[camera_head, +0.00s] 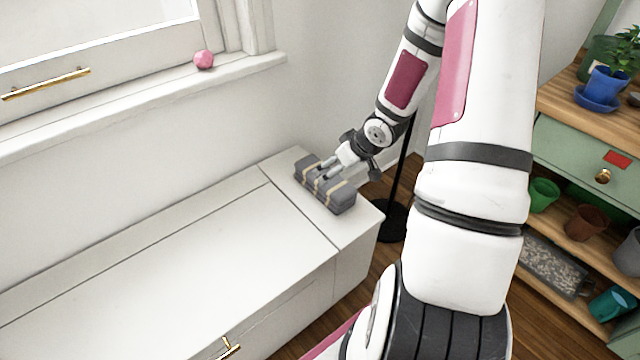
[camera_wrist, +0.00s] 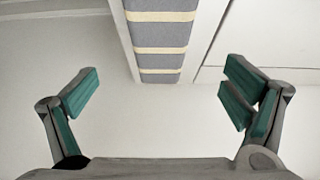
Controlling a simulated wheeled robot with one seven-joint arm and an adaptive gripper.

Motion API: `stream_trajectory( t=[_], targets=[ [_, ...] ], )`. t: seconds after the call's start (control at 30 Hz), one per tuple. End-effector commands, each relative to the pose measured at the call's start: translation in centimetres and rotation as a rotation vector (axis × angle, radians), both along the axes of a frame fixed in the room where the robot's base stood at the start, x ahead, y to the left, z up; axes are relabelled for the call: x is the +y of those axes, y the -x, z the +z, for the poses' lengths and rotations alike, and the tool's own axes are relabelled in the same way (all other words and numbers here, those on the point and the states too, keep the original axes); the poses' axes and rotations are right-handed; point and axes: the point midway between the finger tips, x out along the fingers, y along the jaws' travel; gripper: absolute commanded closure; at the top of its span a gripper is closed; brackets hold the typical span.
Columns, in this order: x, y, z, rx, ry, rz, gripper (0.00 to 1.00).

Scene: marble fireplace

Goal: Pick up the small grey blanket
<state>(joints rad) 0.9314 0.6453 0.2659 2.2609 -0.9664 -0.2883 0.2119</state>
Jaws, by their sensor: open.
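The small grey blanket (camera_head: 325,184) is a folded bundle with pale yellow stripes. It lies on the right end of the white cabinet top in the head view. It also shows in the wrist view (camera_wrist: 160,36) at the top middle, running out of the frame. My gripper (camera_head: 326,168) appears at or just above the blanket in the head view; I cannot tell whether it touches. In the wrist view the fingers (camera_wrist: 160,92) are wide apart and empty, with the blanket beyond them, in line with the gap.
The white cabinet (camera_head: 170,270) is otherwise bare on top. A pink ball (camera_head: 204,59) sits on the windowsill (camera_head: 140,98). A black stand (camera_head: 389,222) is on the floor beside the cabinet. A green and wood shelf unit (camera_head: 565,150) with pots stands at the right.

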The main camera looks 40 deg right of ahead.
Motion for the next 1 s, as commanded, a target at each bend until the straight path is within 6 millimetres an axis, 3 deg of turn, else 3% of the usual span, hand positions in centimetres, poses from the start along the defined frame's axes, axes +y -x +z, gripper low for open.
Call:
stream_trajectory(
  t=[0.33,0.73,1.0],
  targets=[
    [0.2,-3.3,-5.5,0.003,0.0,0.001,0.06],
    [0.2,-5.0,-7.4,0.003,0.001,0.0,0.06],
    [0.1,-7.2,-10.2,0.003,0.001,-0.001,0.06]
  ],
)
